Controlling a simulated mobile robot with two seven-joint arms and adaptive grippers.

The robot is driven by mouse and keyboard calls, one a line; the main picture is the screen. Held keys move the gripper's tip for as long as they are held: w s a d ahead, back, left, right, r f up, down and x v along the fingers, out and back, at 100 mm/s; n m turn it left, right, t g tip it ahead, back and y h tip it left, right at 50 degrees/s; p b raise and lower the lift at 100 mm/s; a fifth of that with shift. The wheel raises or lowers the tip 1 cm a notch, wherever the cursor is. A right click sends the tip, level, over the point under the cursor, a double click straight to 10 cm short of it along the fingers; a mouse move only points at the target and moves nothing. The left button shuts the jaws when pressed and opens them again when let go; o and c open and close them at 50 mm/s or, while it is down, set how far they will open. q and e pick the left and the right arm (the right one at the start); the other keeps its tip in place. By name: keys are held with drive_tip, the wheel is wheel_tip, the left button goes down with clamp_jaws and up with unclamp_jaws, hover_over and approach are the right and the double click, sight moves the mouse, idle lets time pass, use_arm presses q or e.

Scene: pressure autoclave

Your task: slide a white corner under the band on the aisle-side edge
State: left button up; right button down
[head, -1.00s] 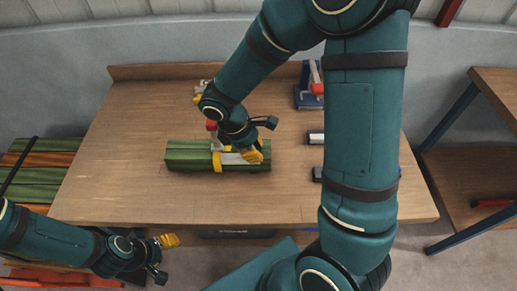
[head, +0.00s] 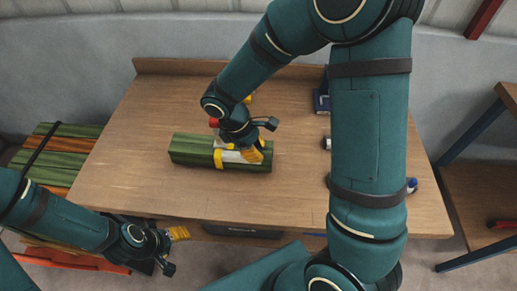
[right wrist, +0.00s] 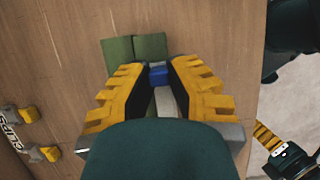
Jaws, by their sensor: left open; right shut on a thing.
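My right gripper (head: 255,151) is at the bundle, just right of the band, shut on a pale piece that looks like the white corner (head: 232,156). In the right wrist view, a pale strip (right wrist: 165,100) and a blue piece (right wrist: 158,75) show between the yellow fingers. Green bar ends (right wrist: 135,50) lie beyond them; the band is hidden there. My left gripper (head: 178,233) is open and empty by the table's front edge, left of the bundle.
A blue tool (head: 322,97) stands at the back, partly behind my right arm. Another bar stack (head: 55,145) is at far left. The table's left part is clear.

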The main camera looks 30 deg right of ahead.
sight(240, 155)
drive_tip(key=c, duration=1)
unclamp_jaws()
drive_tip(key=shift+o, duration=0.2)
drive_tip(key=v, duration=1.2)
